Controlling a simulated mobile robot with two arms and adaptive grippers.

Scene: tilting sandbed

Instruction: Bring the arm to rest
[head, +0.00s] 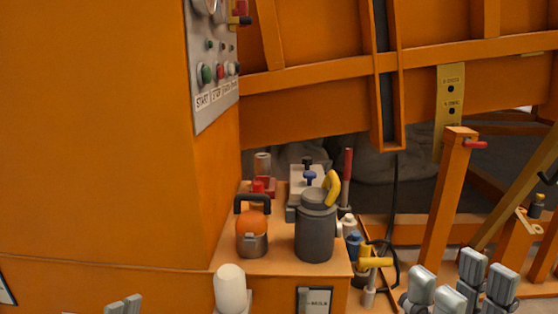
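An orange upright post (444,205) stands right of centre, with a red handle (475,144) at its top. A yellow plate with holes and small labels (450,90) hangs on the large orange tilting frame (330,78) just above it. I cannot tell which part the task calls the arm. My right gripper (459,284) is at the bottom right, its finger parts apart, empty, in front of and below the post. Only fingertips of my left gripper (123,305) show at the bottom left edge; the rest is out of view.
An orange cabinet (95,130) with a grey START button panel (213,80) fills the left. A small bench (285,258) holds a grey canister (316,230), an orange-and-grey handled pot (252,228) and several tools. A yellow-handled tool (375,262) sticks out right of it.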

